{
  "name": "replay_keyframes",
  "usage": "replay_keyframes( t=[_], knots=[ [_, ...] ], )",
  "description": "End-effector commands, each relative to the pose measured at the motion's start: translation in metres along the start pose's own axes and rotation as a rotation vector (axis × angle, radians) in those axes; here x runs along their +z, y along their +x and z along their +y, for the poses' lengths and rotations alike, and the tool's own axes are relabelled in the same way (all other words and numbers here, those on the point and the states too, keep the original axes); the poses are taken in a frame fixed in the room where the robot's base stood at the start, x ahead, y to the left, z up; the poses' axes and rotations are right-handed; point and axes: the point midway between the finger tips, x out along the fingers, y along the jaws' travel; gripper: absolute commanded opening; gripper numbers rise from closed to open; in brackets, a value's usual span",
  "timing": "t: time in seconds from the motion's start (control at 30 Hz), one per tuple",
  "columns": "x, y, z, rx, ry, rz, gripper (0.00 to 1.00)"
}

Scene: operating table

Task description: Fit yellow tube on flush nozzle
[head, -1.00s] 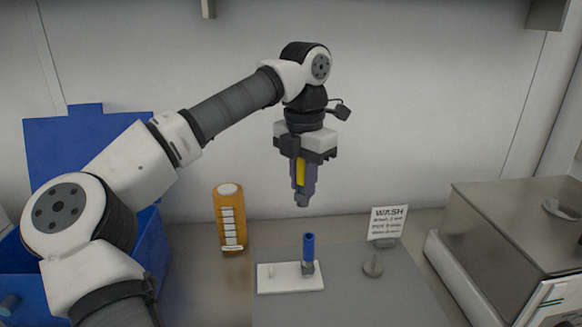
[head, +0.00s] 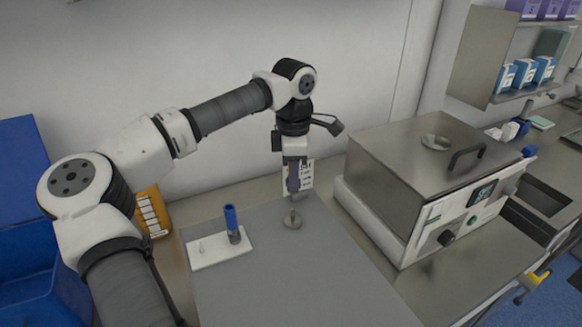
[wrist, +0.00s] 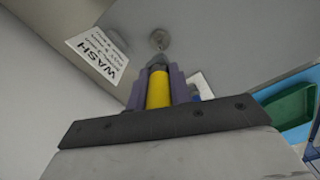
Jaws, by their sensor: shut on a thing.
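My gripper (head: 293,183) is shut on the yellow tube and points down. In the wrist view the yellow tube (wrist: 159,90) shows between the purple fingers of the gripper (wrist: 158,85), with a grey piece at their far end. The flush nozzle (head: 293,221), a small metal fitting with a round base, stands on the grey mat just below the gripper. Its round base also shows past the fingertips in the wrist view (wrist: 158,39). The gripper looks lined up above the nozzle; I cannot tell whether tube and nozzle touch.
A white plate (head: 205,254) with a blue tube (head: 231,217) upright on it lies to the left on the grey mat (head: 290,280). The WASH sign (wrist: 97,50) stands close behind the gripper. A steel bath (head: 420,165) is at the right, an orange container (head: 152,212) at the left.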

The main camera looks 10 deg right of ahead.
Motion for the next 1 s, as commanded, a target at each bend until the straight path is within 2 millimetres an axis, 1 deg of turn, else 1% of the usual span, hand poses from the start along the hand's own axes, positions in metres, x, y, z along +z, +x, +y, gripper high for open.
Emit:
replay_keyframes(
  t=[0.03,0.53,0.7,1.0],
  knots=[
    [0.0,0.006,0.0,0.0,-0.001,0.0,0.0],
    [0.0,0.044,0.0,0.0,-0.002,0.0,0.0],
    [0.0,0.049,0.0,0.0,-0.002,-0.001,0.0],
    [0.0,0.049,0.0,0.0,-0.002,0.0,0.0]
  ],
)
